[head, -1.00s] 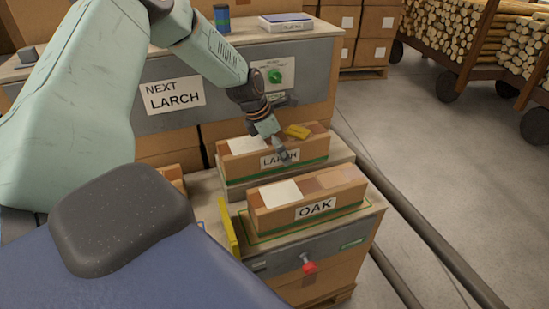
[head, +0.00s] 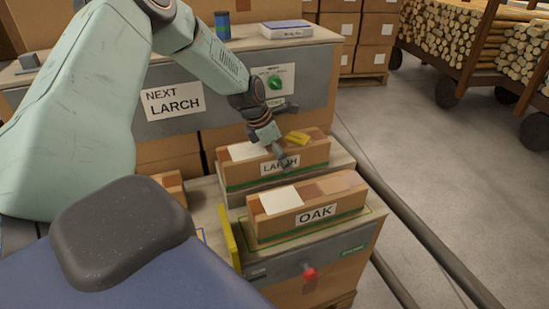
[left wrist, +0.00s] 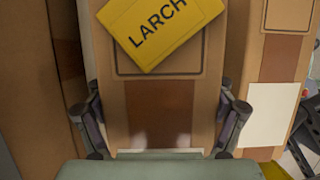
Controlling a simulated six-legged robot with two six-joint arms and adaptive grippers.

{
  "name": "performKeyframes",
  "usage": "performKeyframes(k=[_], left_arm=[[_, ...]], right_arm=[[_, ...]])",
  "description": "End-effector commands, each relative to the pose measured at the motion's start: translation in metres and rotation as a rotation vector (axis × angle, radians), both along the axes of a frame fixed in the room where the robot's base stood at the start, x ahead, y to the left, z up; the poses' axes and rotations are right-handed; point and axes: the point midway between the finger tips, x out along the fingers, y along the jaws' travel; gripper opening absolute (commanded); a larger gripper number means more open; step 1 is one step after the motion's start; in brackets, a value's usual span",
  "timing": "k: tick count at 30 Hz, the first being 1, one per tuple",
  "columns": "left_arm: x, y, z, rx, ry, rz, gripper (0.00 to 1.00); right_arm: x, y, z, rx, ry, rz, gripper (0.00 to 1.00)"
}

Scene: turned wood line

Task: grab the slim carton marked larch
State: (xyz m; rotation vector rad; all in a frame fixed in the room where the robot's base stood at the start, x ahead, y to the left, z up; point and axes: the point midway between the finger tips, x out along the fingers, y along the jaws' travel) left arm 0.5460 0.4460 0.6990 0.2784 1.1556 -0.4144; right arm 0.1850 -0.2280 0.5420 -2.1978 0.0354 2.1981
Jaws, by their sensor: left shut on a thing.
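The slim larch carton (head: 314,156) lies on the bench behind the oak carton, with a LARCH label on its front. A yellow LARCH card (head: 297,138) lies on its top; the card (left wrist: 160,28) fills the upper part of the left wrist view. My left gripper (head: 281,158) reaches down over the carton from behind. In the left wrist view its fingers (left wrist: 160,108) straddle the carton (left wrist: 160,105), one on each long side, shut on it. My right gripper is in neither view.
The oak carton (head: 345,204) lies close in front, parallel, inside a green outline. A yellow upright strip (head: 229,235) stands left of it. A grey panel with a NEXT LARCH sign (head: 174,101) is behind. Open floor (head: 420,160) lies right, with log carts beyond.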

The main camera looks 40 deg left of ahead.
Motion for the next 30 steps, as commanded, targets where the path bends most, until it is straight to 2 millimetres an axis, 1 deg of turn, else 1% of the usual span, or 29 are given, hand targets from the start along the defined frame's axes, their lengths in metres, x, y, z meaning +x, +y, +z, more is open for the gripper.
performKeyframes(k=[1,4,11,14,17,24,30], left_arm=[[0.0,0.0,0.0,0.0,0.0,0.0,0.41],[0.0,0.0,0.0,0.0,0.0,0.0,0.33],[0.001,0.0,0.002,0.001,-0.003,0.001,0.33],[0.001,0.0,0.007,0.001,-0.003,0.0,0.33],[0.001,0.0,0.018,0.001,-0.004,0.0,0.33],[0.001,0.0,0.057,0.0,-0.003,-0.001,0.33],[0.001,0.0,0.084,-0.001,-0.003,0.0,0.33]], right_arm=[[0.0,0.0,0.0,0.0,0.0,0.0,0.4],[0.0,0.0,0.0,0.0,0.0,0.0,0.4],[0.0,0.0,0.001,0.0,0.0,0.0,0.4],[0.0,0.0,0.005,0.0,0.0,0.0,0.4],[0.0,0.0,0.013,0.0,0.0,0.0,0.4],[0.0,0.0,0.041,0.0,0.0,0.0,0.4],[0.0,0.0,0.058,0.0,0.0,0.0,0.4]])
